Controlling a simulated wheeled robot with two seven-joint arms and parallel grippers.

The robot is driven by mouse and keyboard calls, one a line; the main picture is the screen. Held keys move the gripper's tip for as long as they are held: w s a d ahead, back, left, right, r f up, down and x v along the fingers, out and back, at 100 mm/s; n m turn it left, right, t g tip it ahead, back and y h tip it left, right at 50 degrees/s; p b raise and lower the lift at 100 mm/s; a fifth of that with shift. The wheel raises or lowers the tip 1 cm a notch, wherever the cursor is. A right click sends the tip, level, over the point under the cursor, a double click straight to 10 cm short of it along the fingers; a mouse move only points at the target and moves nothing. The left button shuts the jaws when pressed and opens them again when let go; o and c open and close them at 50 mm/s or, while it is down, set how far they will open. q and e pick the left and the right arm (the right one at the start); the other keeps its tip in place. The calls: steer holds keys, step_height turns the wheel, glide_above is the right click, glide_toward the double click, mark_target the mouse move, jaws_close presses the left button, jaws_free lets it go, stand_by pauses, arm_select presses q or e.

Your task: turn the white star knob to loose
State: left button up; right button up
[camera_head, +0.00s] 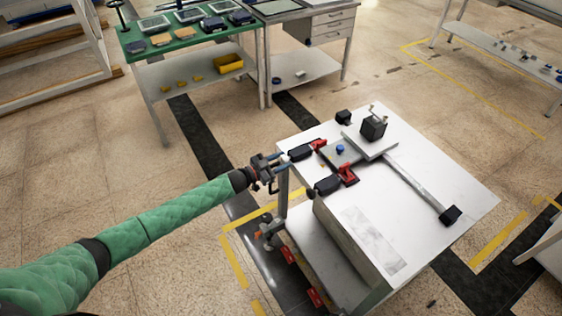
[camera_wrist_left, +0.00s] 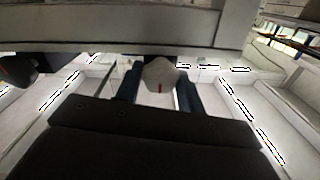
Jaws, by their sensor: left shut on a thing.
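The white star knob (camera_wrist_left: 160,74) shows in the left wrist view, pale and rounded, with a short red mark pointing down its face. My left gripper (camera_wrist_left: 159,88) has a blue finger on each side of it and is shut on it. In the head view my left gripper (camera_head: 281,162) is at the left edge of the white table, beside a grey upright post. There the knob is hidden or too small to make out. My right gripper is in neither view.
The white table (camera_head: 440,185) bears two black-and-red clamps (camera_head: 328,186), a blue knob (camera_head: 340,149), a black block (camera_head: 373,128) and a long bar (camera_head: 418,183). A green-topped bench (camera_head: 185,38) stands behind.

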arm_select(q)
steer(key=o, duration=1)
steer(key=shift+c, duration=0.2)
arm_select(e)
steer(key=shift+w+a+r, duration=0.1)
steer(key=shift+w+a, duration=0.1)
arm_select(q)
steer(key=shift+a, duration=0.1)
steer(key=shift+s+a+f, duration=0.15)
steer(key=shift+s+a, duration=0.05)
steer(key=b+v, duration=0.3)
steer(key=v, duration=0.4)
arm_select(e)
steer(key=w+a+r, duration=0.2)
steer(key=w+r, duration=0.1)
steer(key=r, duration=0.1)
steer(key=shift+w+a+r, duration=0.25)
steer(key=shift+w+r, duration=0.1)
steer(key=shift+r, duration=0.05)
